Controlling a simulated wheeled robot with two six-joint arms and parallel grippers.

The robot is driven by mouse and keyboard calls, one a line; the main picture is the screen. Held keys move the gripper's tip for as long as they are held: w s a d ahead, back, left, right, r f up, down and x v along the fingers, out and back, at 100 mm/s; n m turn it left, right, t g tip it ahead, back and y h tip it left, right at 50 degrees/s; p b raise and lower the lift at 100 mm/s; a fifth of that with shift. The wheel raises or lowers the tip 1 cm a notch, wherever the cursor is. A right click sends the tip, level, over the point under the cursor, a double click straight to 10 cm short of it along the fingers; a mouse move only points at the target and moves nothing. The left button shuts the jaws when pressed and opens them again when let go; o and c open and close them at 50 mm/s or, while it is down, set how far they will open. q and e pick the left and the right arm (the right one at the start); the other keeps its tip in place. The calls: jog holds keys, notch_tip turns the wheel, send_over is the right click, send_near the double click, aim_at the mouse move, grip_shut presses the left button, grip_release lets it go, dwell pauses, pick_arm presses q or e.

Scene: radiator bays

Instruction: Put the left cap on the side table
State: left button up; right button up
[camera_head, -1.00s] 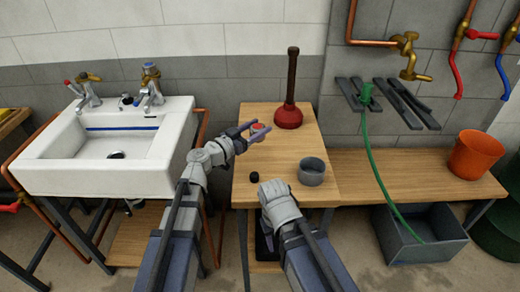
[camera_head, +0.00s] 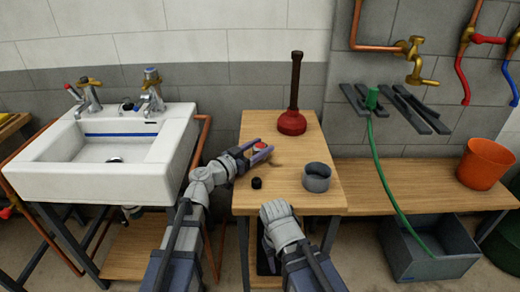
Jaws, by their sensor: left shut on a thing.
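My left gripper (camera_head: 261,151) is shut on a small red-topped cap (camera_head: 260,147), over the left part of the wooden side table (camera_head: 280,205). The fingers are low near the tabletop; I cannot tell whether the cap touches it. The left tap (camera_head: 85,95) on the sink has a small red part at its handle. The right tap (camera_head: 151,90) has a blue top. My right arm comes in from the bottom and ends in front of the table's front edge; its fingers do not show.
A red plunger (camera_head: 292,122) stands at the table's back. A grey cup (camera_head: 316,177) and a small black piece (camera_head: 257,183) are on its front half. The white sink (camera_head: 40,178) is at left. A bench (camera_head: 400,190) with an orange bucket (camera_head: 481,163) is at right.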

pick_arm(q)
jog(key=shift+f, duration=0.2)
jog(key=o, duration=1.4)
jog(key=shift+r, duration=0.15)
jog(key=shift+s+a+r, duration=0.1)
jog(key=shift+s+a, duration=0.05)
jog(key=v, duration=1.1)
jog(key=shift+s+a, duration=0.2)
